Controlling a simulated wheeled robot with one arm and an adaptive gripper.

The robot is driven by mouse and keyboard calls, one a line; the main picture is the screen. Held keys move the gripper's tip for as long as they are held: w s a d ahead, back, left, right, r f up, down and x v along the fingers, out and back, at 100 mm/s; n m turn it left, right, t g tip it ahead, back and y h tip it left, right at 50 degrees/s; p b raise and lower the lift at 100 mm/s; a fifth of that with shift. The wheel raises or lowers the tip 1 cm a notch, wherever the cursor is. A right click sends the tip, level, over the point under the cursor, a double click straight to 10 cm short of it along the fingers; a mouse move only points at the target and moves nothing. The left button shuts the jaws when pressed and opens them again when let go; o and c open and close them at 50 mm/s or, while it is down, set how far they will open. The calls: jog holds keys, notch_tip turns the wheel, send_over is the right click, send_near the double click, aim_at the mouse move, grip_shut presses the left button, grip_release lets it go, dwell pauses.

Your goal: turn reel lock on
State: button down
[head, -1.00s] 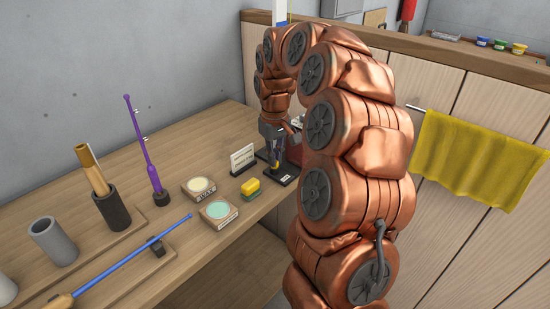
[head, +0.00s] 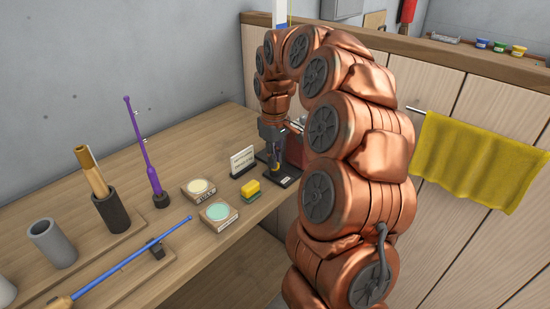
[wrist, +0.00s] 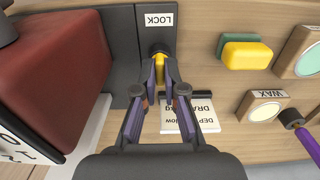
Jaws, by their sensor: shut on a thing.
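The reel lock is a small yellow lever (wrist: 171,57) on a dark base plate (wrist: 154,36) with a white LOCK label (wrist: 159,19) in the wrist view. My gripper (wrist: 166,75) is shut on the yellow lever, one finger on each side, and the fingers hide part of it. In the head view my gripper (head: 274,158) points down over the dark plate (head: 284,178) near the bench's right edge. Whether the lock is on or off cannot be told.
A dark red box-shaped body (wrist: 55,70) stands close left of the gripper in the wrist view. A purple rod (head: 142,145) stands farther left.

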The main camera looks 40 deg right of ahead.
jog(key=c, duration=1.3)
grip_release()
jog(key=shift+o, duration=0.2)
notch_tip(320, 180, up, 12)
